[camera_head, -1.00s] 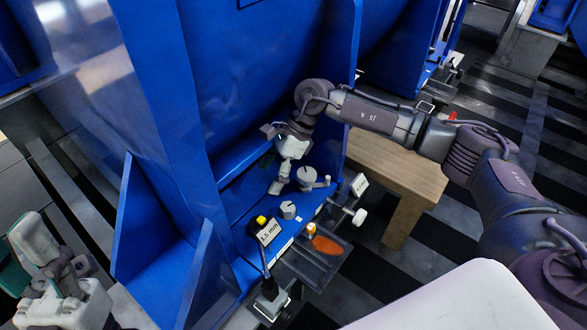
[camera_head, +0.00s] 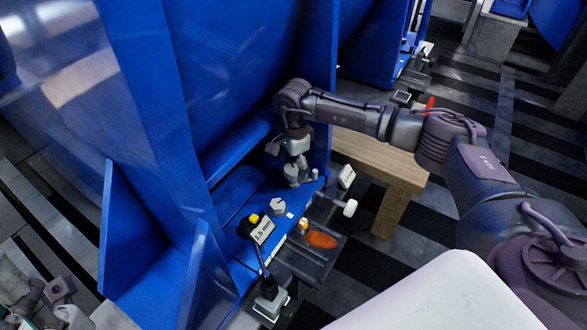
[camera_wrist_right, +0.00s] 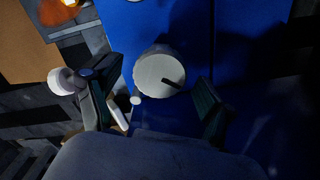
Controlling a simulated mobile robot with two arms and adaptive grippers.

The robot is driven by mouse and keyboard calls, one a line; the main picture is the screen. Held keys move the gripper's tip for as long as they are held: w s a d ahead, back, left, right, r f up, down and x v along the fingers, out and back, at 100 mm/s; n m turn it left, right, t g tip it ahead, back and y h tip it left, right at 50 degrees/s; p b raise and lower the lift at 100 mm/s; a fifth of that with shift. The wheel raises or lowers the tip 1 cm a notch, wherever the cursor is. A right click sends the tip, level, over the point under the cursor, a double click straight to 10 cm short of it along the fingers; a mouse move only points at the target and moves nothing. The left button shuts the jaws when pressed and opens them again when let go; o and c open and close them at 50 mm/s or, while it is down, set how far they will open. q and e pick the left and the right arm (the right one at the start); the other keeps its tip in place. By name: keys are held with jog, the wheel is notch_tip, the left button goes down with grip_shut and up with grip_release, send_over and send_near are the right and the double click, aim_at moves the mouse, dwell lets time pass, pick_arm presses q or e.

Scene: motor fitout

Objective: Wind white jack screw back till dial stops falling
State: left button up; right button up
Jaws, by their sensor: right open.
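The white jack screw shows as a white round knob (camera_head: 351,208) on a stem at the right of the blue foot, and in the right wrist view (camera_wrist_right: 60,81) outside the left finger. My right gripper (camera_head: 295,172) is open, pointing down over the far grey bolt head. In the right wrist view this bolt head (camera_wrist_right: 159,71), with a dark mark on top, sits between the spread fingers (camera_wrist_right: 150,95); contact cannot be told. My left gripper (camera_head: 58,291) is partly cut off at lower left.
Another grey bolt head (camera_head: 278,206) stands nearer on the blue foot. A tray with an orange patch (camera_head: 321,240) lies beside it. A wooden block (camera_head: 395,190) stands to the right. Tall blue walls close off the left.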

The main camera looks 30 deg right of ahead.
jog(key=shift+c, duration=0.3)
jog(key=c, duration=1.1)
jog(key=shift+n, duration=0.3)
jog(key=n, duration=0.7)
jog(key=shift+p, duration=0.3)
jog(key=n, duration=0.4)
jog(key=shift+n, duration=2.1)
